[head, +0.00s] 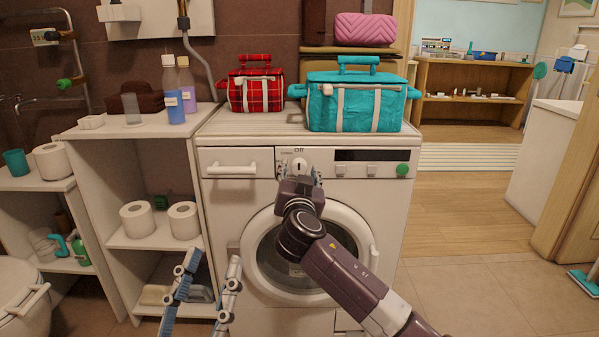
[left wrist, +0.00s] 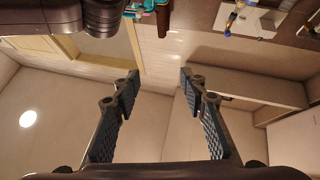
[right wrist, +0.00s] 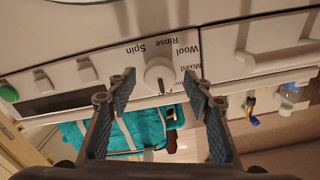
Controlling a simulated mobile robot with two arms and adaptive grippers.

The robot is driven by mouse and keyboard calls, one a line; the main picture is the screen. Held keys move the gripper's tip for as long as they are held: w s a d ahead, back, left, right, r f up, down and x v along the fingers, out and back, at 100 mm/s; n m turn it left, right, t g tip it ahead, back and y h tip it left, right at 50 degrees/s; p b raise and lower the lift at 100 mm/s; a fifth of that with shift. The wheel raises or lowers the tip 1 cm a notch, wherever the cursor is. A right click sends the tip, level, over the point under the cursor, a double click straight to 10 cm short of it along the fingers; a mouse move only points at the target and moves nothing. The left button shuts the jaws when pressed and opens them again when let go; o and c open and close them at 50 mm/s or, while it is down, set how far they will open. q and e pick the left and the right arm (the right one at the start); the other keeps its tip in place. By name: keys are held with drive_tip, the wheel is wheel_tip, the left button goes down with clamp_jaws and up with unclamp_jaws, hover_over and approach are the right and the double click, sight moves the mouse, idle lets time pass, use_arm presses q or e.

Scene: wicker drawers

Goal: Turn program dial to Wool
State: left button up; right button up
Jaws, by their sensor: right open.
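The white program dial (head: 299,164) is on the washing machine's front panel, below the word "Off". Its dark pointer mark looks upright, towards "Off". In the right wrist view, which is upside down, the dial (right wrist: 158,75) has the words Spin, Rinse, Wool (right wrist: 188,51) and Mixed around it. My right gripper (head: 299,176) is in front of the panel at the dial, open. Its fingertips are on either side of the dial in the picture; I cannot tell whether they touch it. My left gripper (head: 208,258) is open and empty, low in front of the shelf.
The washing machine (head: 232,212) has a detergent drawer (head: 232,169) left of the dial, and white buttons and a green button (head: 403,170) to the right. A red plaid bag (head: 256,95) and a teal bag (head: 355,108) stand on top. Open floor lies to the right.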

drive_tip(key=shift+w, duration=0.6)
use_arm(q)
drive_tip(key=shift+s+r+t, duration=0.4)
drive_tip(key=shift+s+r, duration=0.05)
drive_tip(key=shift+r, duration=0.15)
use_arm(e)
drive_tip(key=shift+c, duration=0.3)
drive_tip(key=c, duration=1.1)
use_arm(q)
drive_tip(key=shift+w, duration=0.1)
